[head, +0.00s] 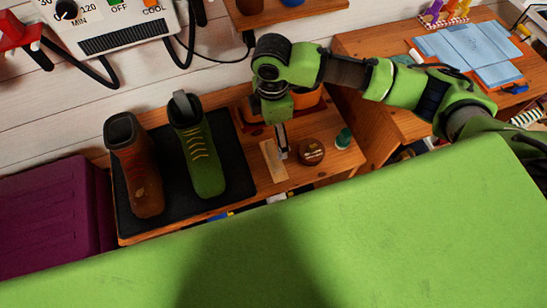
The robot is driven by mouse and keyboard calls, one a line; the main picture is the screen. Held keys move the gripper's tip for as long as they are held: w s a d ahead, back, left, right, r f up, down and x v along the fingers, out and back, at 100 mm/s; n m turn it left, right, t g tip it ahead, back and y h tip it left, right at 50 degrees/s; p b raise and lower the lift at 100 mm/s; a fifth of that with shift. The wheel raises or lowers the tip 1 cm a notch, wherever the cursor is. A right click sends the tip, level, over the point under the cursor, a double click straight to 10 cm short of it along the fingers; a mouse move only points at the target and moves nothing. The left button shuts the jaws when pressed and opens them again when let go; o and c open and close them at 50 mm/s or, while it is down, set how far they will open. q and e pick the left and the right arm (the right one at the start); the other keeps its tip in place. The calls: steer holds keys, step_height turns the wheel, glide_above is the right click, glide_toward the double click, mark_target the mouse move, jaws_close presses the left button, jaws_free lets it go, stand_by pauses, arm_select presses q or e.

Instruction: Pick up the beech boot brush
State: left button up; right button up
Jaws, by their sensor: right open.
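The beech boot brush (270,161), a pale narrow wooden piece, lies on the wooden bench top just right of the black boot mat. My right gripper (283,152) reaches in from the right and points down at the brush's right side, very close to it. Its jaws are open, though the fingers look narrow from this angle. I cannot tell whether a finger touches the brush. The gripper may hide part of the brush's right edge. My left gripper is not in view.
A round brown tin (312,152) sits close to the right of the gripper, with a small green bottle (344,138) beyond it. A brown boot (138,170) and a green boot (200,155) stand on the black mat (238,180). An orange container (308,98) is behind the gripper.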

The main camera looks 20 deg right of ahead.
glide_above(274, 153)
steer(key=f, duration=0.6)
steer(key=shift+s+a+f, duration=0.1)
steer(key=shift+a+f, duration=0.1)
steer(key=shift+f, duration=0.05)
steer(key=shift+d+f+p, duration=0.2)
steer(key=shift+f+p, duration=0.5)
steer(key=shift+f, duration=2.5)
steer(key=c, duration=1.3)
